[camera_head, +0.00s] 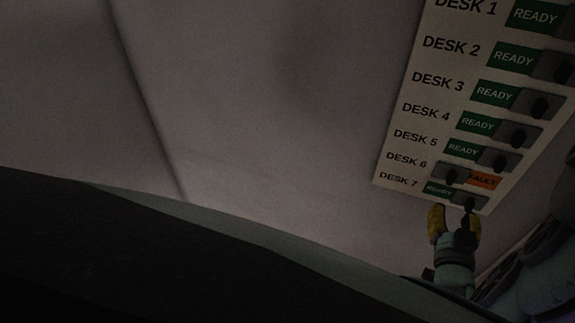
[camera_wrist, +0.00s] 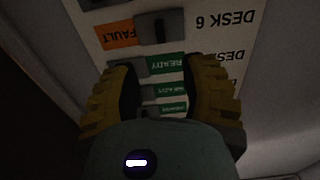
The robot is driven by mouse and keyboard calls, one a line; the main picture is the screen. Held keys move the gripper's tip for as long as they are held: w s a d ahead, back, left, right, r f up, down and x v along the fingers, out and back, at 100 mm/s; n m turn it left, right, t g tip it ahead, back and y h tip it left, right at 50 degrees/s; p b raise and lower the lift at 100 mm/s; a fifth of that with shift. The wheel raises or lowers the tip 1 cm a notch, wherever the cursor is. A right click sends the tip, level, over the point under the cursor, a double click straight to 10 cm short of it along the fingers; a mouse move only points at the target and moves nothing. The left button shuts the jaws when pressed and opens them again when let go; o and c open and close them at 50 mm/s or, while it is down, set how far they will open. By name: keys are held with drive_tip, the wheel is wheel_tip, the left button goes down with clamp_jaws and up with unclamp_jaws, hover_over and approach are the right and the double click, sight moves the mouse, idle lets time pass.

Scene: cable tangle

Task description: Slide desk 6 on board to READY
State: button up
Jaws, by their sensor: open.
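The white board (camera_head: 393,170) hangs on the wall at the right of the head view, with rows DESK 1 to DESK 7. In the desk 6 row, the dark slider (camera_head: 452,174) sits at the left and an orange FAULT label (camera_head: 485,182) shows to its right. In the wrist view, upside down, the desk 6 slider (camera_wrist: 160,28) lies beyond my fingertips, beside the FAULT label (camera_wrist: 119,34). My gripper (camera_head: 456,209) has yellow pads, is open and empty, and is near the board's lower edge. Its fingers (camera_wrist: 164,66) stand apart in the wrist view; contact cannot be told.
The other rows show green READY labels with sliders at their right, such as desk 5 (camera_head: 500,160) and desk 7 (camera_head: 469,203). A plain pale wall (camera_head: 270,120) lies left of the board. A dark surface fills the lower left of the head view.

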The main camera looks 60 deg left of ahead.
sight(451, 181)
drive_tip(key=b+x, duration=0.2)
drive_tip(key=x, duration=0.9)
drive_tip(key=shift+a+b, duration=0.2)
drive_tip(key=shift+b, duration=0.15)
drive_tip(key=shift+d, duration=0.1)
clamp_jaws()
